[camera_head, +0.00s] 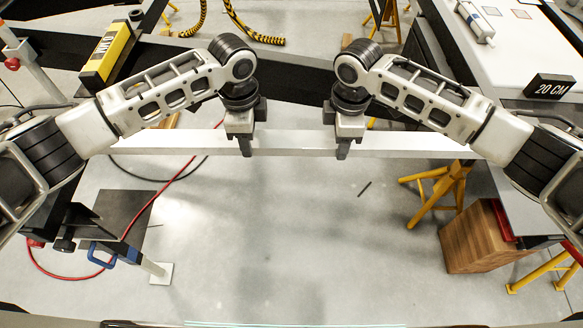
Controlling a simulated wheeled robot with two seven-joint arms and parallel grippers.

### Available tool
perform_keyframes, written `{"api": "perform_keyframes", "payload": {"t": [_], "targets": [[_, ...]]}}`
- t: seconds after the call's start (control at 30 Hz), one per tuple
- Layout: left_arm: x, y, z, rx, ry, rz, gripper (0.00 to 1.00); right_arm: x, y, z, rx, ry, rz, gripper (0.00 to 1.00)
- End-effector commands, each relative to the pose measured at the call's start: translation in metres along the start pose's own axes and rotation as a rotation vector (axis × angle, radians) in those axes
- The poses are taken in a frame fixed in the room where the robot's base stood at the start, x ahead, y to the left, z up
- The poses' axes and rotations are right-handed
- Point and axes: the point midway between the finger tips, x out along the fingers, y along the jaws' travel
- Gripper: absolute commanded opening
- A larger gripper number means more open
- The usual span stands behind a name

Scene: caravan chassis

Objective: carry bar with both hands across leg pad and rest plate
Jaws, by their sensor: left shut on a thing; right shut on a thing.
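A long pale silver bar (293,143) lies crosswise in the head view, roughly level. My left gripper (245,147) is shut on it left of its middle. My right gripper (343,150) is shut on it right of its middle. Both hold it from above, and my forearms cover parts toward its ends. At lower left is a dark flat plate (122,208) beside a leg ending in a white square pad (161,273) on the floor. At right is a grey flat surface (519,207). I cannot tell for certain which are the leg pad and rest plate.
A wooden block (477,238) and yellow stands (437,192) are at lower right. A red hose (153,203) runs over the floor at left. A dark chassis beam (300,88) crosses behind the grippers. The middle floor is mostly clear.

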Motion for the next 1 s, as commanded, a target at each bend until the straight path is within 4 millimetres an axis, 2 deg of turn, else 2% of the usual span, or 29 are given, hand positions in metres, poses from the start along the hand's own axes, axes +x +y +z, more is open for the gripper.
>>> {"api": "perform_keyframes", "payload": {"t": [0.27,0.47,1.0], "targets": [[0.000,-0.001,0.000,0.000,0.001,-0.001,0.00,0.000,0.001,0.000,0.001,0.002,0.003,0.00],[0.007,0.000,0.000,0.000,0.001,-0.001,0.00,0.007,0.001,0.000,0.001,0.002,0.002,0.00],[0.046,0.000,0.000,0.000,0.001,-0.001,0.00,0.045,0.001,0.000,0.001,0.001,0.002,0.00]]}}
